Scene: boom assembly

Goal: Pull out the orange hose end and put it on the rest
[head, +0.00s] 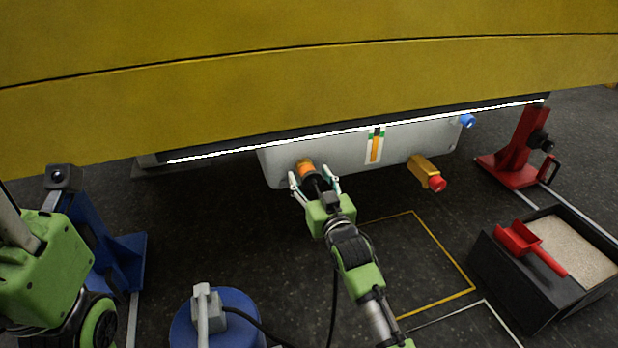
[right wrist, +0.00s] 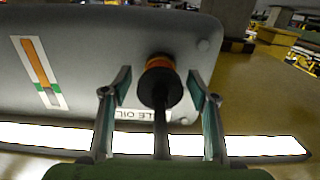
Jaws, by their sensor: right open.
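The orange hose end (head: 306,168) sits in the left part of the grey tank's front, under the yellow boom. In the right wrist view the orange hose end (right wrist: 159,63) has a black collar, and its black hose runs down between my fingers. My right gripper (head: 313,177) is open around it, one finger on each side. In the right wrist view both fingers of my right gripper (right wrist: 160,86) stand apart from the hose end. Of my left arm only green and black parts show at the left edge; its fingers are not in view. I cannot make out the rest for certain.
The grey tank (head: 345,152) also carries a yellow fitting with a red end (head: 430,174) and a blue fitting (head: 466,120). A blue drum (head: 240,325) stands below left. A red stand (head: 522,150) is at right.

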